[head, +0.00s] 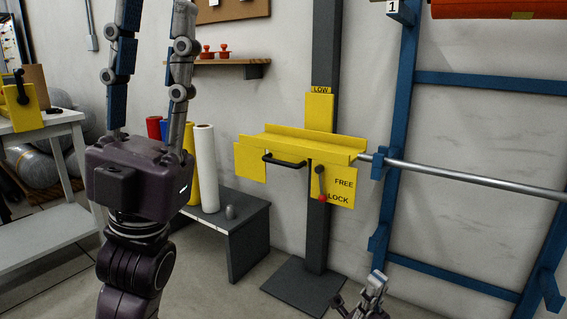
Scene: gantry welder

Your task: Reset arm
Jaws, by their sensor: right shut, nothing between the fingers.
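A yellow carriage (300,146) with a black handle (284,160) sits on a dark upright post (325,50), just below a yellow plate marked LOW (319,108). A grey lever with a red knob (322,197) hangs down on its front plate, the knob beside the word LOCK and below FREE. A metal bar (470,178) runs right from the carriage. My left gripper (156,22) is close to the camera, pointing up, fingers apart, tips cut off by the top edge. My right gripper (376,278) is shut and empty at the bottom, below and right of the lever.
A blue frame (400,110) stands right of the post. A dark bench (250,222) with yellow and white rolls (205,165) is left of it. A wall shelf (235,63) holds red items. A white table (50,122) is at far left. Floor shows around the post's base.

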